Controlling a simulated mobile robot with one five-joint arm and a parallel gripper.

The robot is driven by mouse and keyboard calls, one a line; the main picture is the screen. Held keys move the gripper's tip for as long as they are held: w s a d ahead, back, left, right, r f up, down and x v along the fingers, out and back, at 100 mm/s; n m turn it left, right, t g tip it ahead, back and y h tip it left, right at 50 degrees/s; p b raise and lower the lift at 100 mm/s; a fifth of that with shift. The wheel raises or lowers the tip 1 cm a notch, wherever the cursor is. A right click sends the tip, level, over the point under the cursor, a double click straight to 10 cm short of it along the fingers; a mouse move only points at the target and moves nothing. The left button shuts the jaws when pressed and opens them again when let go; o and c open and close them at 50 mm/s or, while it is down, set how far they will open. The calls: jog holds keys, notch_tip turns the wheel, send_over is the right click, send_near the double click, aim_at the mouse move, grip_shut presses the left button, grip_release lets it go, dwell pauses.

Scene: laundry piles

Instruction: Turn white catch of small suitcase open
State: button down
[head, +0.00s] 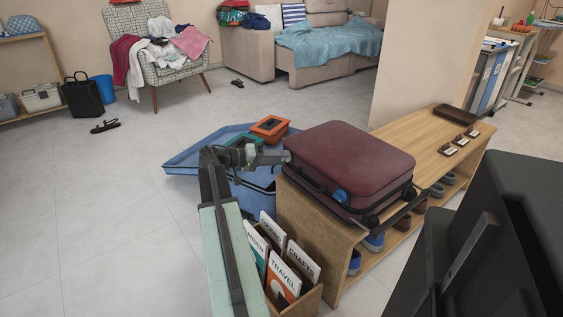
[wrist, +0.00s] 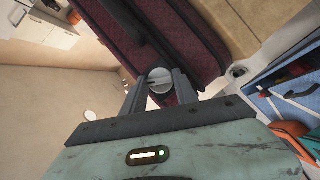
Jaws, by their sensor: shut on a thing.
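The small suitcase (head: 350,165) is maroon with dark trim. It lies flat and closed on a wooden shoe bench (head: 310,225). Its white catch (wrist: 159,80) is a small round knob with a slot, on the suitcase's side in the wrist view. My gripper (head: 284,157) is at the left end of the suitcase in the head view. In the wrist view its two fingers are shut on the catch, one on each side. The catch is hidden in the head view.
A bin of books (head: 285,272) stands before the bench. A dark tray (head: 455,115) sits at the bench's far end.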

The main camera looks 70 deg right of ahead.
jog(key=n+b, duration=0.1)
jog(key=n+g+b, duration=0.1)
jog(key=shift+f+n, duration=0.35)
jog(key=shift+n, duration=0.05)
jog(key=shift+n+g+h+b, duration=0.4)
jog(key=shift+n+g+b, duration=0.2)
jog(key=shift+n+b, duration=0.45)
jog(key=shift+r, duration=0.15)
jog(key=c, duration=1)
grip_release()
jog(key=shift+o, duration=0.2)
jog(key=shift+w, duration=0.1)
jog(key=v, duration=0.7)
jog(key=shift+w+a, duration=0.25)
